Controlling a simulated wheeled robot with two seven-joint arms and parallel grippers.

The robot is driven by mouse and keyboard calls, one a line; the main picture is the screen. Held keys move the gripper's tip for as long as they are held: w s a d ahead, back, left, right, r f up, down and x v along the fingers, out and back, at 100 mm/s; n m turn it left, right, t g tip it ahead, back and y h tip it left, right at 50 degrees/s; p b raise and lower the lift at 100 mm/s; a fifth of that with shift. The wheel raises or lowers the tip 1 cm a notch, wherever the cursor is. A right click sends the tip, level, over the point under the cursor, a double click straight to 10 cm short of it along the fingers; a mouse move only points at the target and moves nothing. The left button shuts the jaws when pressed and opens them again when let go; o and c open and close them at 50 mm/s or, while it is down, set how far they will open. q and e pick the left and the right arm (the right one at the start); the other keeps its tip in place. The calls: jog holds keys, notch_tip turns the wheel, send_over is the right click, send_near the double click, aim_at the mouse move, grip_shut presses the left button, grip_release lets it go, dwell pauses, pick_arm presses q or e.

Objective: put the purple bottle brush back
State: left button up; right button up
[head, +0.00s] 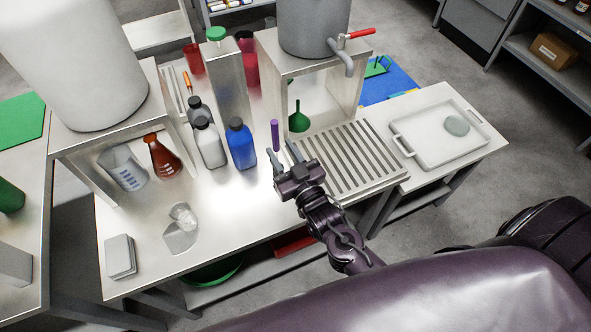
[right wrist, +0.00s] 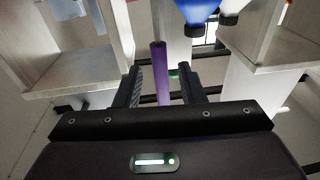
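The purple bottle brush (head: 275,135) shows as a slim purple handle, roughly upright, just beyond my right gripper (head: 283,153) on the table between the blue bottle and the slatted rack. I cannot make out its bristles. In the right wrist view the purple handle (right wrist: 161,72) lies between the two spread fingers of the right gripper (right wrist: 160,80), with a visible gap on each side. The right gripper is open. Whether the handle is fully between the fingertips or beyond them is hard to tell. My left gripper is not in view.
A blue bottle (head: 241,145) stands left of the brush, with grey and white bottles nearby. A slatted metal rack (head: 350,158) lies to the right. A green funnel (head: 299,120) stands behind, under the tank stand (head: 352,75).

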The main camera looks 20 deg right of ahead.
jog(key=s+d+b, duration=0.1)
jog(key=s, duration=0.9)
jog(key=shift+s+d+f, duration=0.2)
jog(key=shift+s+f, duration=0.15)
jog(key=shift+f, duration=0.1)
